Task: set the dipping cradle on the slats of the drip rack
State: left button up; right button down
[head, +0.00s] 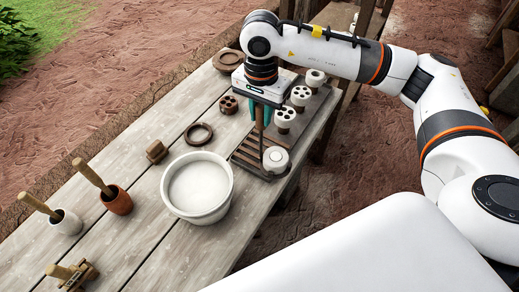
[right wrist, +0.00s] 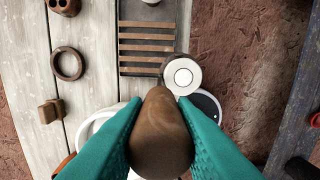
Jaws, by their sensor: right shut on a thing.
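My right gripper (head: 262,114) is shut on the brown wooden handle (right wrist: 160,135) of the dipping cradle, above the near part of the drip rack. The handle (head: 262,143) hangs about upright below the teal fingers. A white round piece (head: 275,157) shows at its lower end, by the rack's near right corner; the right wrist view shows it as a white disc (right wrist: 182,76). I cannot tell whether the cradle's foot touches the rack. The rack's brown slats (right wrist: 147,47) lie left of the disc, over a dark tray (head: 243,164). My left gripper is out of view.
A white basin (head: 197,187) stands close left of the rack. A dark ring (head: 199,134), a wooden block (head: 156,151) and handled pots (head: 116,199) stand left. The table's right edge is close.

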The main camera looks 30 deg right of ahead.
jog(key=w+d+r+m, duration=0.2)
jog(key=w+d+m, duration=0.2)
jog(key=m, duration=0.6)
jog(key=w+d+r+m, duration=0.3)
jog(key=w+m, duration=0.2)
jog(key=m, duration=0.5)
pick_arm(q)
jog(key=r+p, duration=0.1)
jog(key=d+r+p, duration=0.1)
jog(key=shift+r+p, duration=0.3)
pick_arm(e)
notch_tip(320, 180, down, 10)
jog(key=shift+s+d, duration=0.15)
jog(key=shift+s, duration=0.05)
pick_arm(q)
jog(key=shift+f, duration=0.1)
pick_arm(e)
jog(key=shift+f, duration=0.15)
jog(key=c, duration=1.6)
grip_release()
jog(key=shift+f, duration=0.1)
jog(key=o, duration=0.4)
